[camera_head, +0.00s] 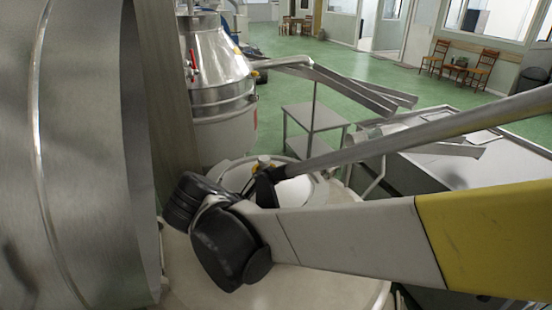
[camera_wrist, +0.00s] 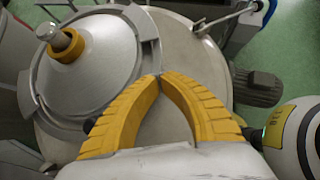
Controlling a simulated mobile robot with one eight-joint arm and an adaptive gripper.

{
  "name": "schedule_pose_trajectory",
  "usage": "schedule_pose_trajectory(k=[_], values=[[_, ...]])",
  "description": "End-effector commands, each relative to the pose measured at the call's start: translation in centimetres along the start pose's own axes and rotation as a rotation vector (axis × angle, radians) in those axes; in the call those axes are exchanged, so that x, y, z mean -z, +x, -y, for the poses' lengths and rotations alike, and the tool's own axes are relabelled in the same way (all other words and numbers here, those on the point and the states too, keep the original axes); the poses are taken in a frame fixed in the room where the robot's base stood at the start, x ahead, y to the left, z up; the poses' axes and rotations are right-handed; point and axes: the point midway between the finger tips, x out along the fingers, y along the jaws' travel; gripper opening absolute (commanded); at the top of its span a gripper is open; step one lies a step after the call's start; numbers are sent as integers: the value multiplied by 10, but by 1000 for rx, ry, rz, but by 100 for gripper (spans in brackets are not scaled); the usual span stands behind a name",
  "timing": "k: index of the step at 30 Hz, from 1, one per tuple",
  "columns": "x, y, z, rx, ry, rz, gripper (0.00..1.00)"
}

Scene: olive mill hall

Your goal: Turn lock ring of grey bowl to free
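The grey bowl (camera_wrist: 110,45) is a shallow cone with a silver knob on a yellow collar (camera_wrist: 68,46), at the upper left of the wrist view. The lock ring (camera_wrist: 150,28) runs around its rim as a grey band with raised ends. My gripper (camera_wrist: 160,76) has its yellow fingertips together at the ring's right edge. I cannot tell whether a thin part of the ring is pinched between them. In the head view the bowl (camera_head: 295,191) shows only partly behind my arm, and my fingers are hidden there.
A large steel drum (camera_head: 75,150) fills the left of the head view. A steel vessel (camera_head: 215,95) with a red handle stands behind. Metal chutes (camera_head: 350,92) and a trolley (camera_head: 314,117) are farther back. A grey motor (camera_wrist: 257,88) lies right of my gripper.

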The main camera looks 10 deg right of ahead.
Motion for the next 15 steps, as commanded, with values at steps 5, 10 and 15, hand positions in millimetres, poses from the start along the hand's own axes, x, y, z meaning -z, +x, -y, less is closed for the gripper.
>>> schedule_pose_trajectory(k=[5,10,15], values=[[0,19,0,3,4,-1,0],[0,55,1,3,5,-1,0],[0,91,0,2,4,-1,0]])
